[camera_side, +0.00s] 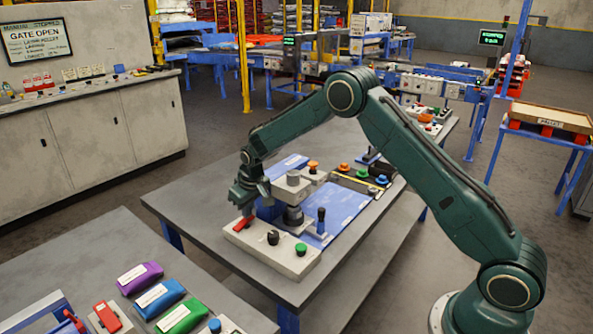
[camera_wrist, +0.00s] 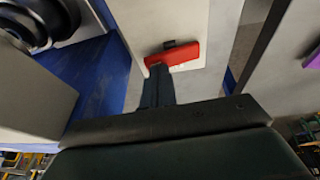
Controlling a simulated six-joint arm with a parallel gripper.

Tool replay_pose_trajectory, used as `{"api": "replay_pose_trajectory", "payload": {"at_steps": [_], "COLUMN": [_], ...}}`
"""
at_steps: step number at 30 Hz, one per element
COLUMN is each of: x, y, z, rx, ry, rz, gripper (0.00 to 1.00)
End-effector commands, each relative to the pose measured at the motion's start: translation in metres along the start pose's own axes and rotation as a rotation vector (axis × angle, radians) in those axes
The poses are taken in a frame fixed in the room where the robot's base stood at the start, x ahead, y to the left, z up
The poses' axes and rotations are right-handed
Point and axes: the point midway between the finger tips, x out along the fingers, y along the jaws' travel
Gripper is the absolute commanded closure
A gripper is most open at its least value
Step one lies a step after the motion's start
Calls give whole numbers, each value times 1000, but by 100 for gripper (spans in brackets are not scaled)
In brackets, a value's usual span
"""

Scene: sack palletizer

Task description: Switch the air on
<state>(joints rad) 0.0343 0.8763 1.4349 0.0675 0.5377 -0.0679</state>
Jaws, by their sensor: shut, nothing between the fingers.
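A red handle (camera_side: 242,224) sits on a pale control panel (camera_side: 268,248) at the near left corner of the middle table. No label naming it as the air switch is readable. In the wrist view the red handle (camera_wrist: 184,54) lies crosswise on the pale surface, with a small dark piece at its far edge. My gripper (camera_side: 243,208) points down just above the handle in the side view. In the wrist view my shut, empty gripper (camera_wrist: 158,70) has its tips right at the handle's near edge; whether they touch it I cannot tell.
A black knob (camera_side: 273,237), a green button (camera_side: 301,249) and a black-topped lever (camera_side: 321,220) stand on or near the panel. A grey cylindrical fixture (camera_side: 293,195) rises close behind my gripper. Purple (camera_side: 140,277), blue and green sacks lie on the front table.

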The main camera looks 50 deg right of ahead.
Motion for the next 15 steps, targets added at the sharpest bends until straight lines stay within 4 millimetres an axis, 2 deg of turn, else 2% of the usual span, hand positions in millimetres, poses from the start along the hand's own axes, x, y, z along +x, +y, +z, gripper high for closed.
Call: {"api": "replay_pose_trajectory", "payload": {"at_steps": [15], "x": [8], "y": [4], "z": [2], "rx": [0], "ry": [1], "rz": [0], "gripper": [100]}}
